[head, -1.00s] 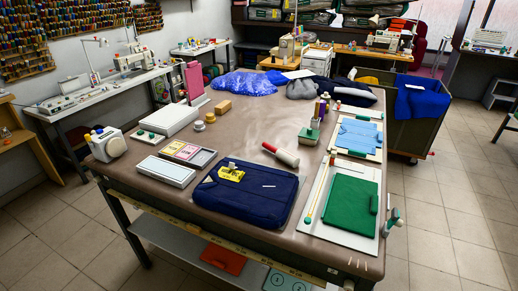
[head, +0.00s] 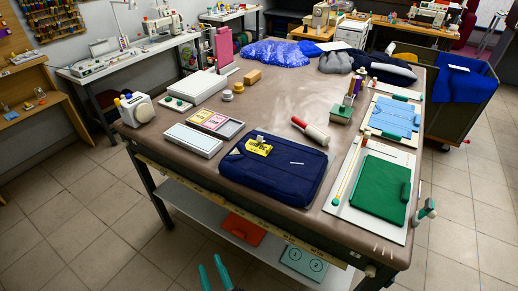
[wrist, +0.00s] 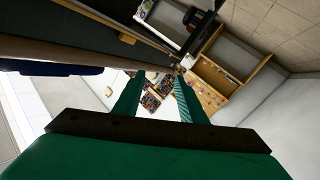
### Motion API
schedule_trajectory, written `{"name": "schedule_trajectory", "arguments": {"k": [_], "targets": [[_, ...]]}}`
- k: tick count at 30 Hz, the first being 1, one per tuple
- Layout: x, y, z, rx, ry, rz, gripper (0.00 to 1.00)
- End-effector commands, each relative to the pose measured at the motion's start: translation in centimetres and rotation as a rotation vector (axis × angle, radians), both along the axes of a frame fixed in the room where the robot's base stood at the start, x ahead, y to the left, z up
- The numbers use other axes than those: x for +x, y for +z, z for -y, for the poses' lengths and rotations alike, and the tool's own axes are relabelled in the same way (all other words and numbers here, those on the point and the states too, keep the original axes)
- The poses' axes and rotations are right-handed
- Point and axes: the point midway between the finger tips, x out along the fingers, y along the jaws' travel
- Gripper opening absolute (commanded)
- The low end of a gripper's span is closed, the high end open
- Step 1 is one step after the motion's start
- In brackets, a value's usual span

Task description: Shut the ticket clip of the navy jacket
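The folded navy jacket (head: 275,178) lies flat near the front edge of the brown table. A yellow ticket (head: 258,146) with dark marks lies near its top left; the clip there is too small to tell open from shut. A thin white strip lies on the jacket's right side. My gripper (head: 211,262) shows two teal fingers at the bottom of the head view, in front of the table and below the jacket. In the wrist view my gripper (wrist: 157,76) has its fingers apart with nothing between them. A navy edge shows at the left there, perhaps the jacket.
A grey tray (head: 215,122) with pink and yellow cards and a white box (head: 193,140) lie left of the jacket. A red-and-white roller (head: 310,131) lies behind it. A green folded cloth (head: 380,188) on a white board lies right. A shelf runs under the table.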

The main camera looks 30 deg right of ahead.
Motion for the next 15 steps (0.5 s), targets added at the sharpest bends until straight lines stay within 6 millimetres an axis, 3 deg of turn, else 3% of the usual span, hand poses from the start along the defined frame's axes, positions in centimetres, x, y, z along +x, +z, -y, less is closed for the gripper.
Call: {"name": "schedule_trajectory", "arguments": {"k": [1,8,15], "targets": [[2.3,0.7,0.2,-0.02,-0.007,0.019,0.38],[11.6,4.2,1.5,-0.105,-0.065,0.075,0.38],[20.6,9.9,2.8,-0.163,-0.147,0.127,0.38]]}}
